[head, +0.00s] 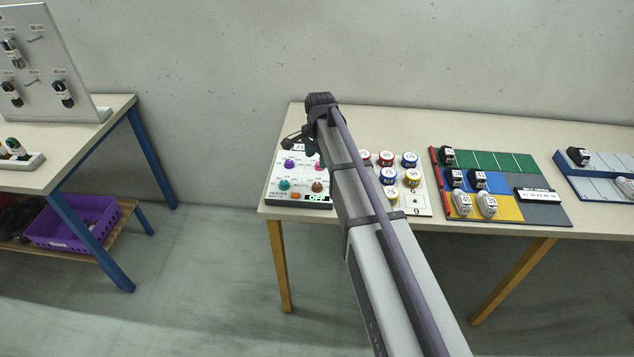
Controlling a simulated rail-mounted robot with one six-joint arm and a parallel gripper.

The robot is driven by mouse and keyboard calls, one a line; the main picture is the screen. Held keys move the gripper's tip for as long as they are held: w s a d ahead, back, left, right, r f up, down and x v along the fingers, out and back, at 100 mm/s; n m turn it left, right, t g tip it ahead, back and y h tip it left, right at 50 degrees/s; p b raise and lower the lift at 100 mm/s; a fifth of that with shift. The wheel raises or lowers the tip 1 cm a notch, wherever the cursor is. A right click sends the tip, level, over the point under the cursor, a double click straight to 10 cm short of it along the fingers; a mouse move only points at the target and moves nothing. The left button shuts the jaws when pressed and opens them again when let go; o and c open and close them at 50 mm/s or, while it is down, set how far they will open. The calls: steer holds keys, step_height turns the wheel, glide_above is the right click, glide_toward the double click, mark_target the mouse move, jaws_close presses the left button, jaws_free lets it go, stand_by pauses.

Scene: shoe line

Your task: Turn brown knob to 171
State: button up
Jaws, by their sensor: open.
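The control panel (303,188) is a white-topped box at the left end of the long table. It carries a purple knob (289,163), a teal knob (284,185), a pink knob (319,166) partly behind my arm, and the brown knob (317,186) at the lower right. The brown knob's pointer and scale are too small to read. A small display at the panel's top left is partly hidden. My gripper (292,141) is open and empty, above the panel's back part, apart from the brown knob.
Right of my arm stands a white board (416,200) with several numbered round cans. Beyond it lies a coloured board (512,163) with several shoes, then a blue-grey board (605,185). A second table (45,175) is at the left, with a floor gap between.

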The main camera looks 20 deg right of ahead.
mark_target(317, 184)
step_height(317, 184, down, 11)
steer(key=b, duration=1.1)
steer(key=shift+w+a+f, duration=0.1)
steer(key=shift+w, duration=0.05)
steer(key=shift+r, duration=0.2)
steer(key=shift+c, duration=0.5)
steer(key=c, duration=0.8)
steer(key=shift+c, duration=0.2)
